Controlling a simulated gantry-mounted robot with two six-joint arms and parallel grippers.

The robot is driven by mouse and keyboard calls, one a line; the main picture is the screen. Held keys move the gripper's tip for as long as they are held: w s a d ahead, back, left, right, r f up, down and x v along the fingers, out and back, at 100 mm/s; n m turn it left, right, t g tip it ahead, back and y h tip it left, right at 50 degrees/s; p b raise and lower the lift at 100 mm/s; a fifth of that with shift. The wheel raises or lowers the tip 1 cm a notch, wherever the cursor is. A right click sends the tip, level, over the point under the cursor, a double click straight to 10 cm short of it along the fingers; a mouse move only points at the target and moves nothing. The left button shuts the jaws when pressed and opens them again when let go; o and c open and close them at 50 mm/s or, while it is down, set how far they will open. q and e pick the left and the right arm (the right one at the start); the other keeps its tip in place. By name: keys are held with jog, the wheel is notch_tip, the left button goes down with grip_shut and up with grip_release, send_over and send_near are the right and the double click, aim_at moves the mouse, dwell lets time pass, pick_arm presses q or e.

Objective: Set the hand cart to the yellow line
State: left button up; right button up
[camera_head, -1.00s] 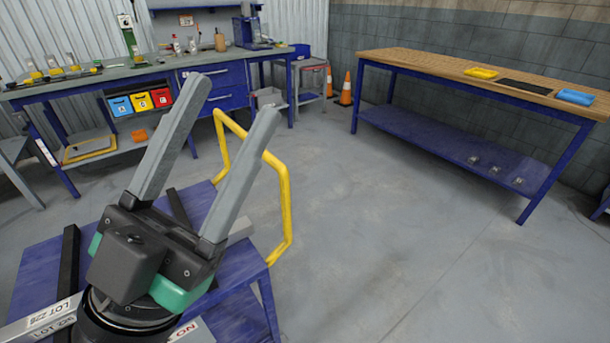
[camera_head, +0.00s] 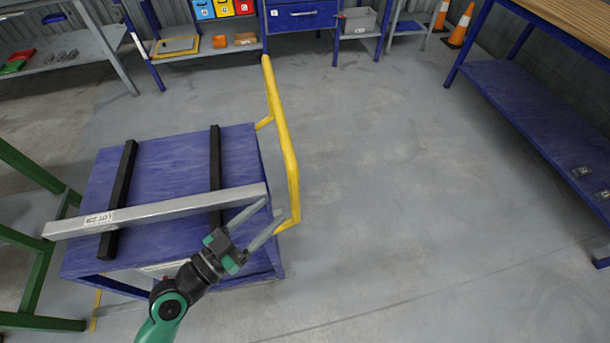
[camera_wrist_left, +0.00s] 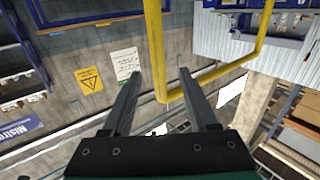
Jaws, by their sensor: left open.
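The hand cart (camera_head: 175,150) has a blue deck and a yellow tube handle (camera_head: 285,150) at its right end. My left gripper (camera_head: 276,208) is open beside the handle's near lower corner. In the left wrist view the handle (camera_wrist_left: 154,50) shows between the fingers (camera_wrist_left: 159,72), with its bend just below the fingertips. I cannot tell whether they touch it. A short yellow strip (camera_head: 97,300) shows past the cart's near left corner; I cannot tell whether it is the yellow line. My right gripper is in neither view.
A steel bar (camera_head: 165,208) labelled LOT 228 lies across two black bearers (camera_head: 119,190) on the deck and overhangs its left end. A green frame (camera_head: 30,270) stands close on the left. Floor (camera_head: 390,190) right of the handle is clear, up to a blue-framed bench (camera_head: 530,110).

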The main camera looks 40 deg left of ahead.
pick_arm(q)
jog(key=w+p, duration=0.1)
jog(key=w, duration=1)
jog(key=shift+w, duration=0.25)
jog(key=shift+a+r, duration=0.1)
grip_shut()
dwell(0.7)
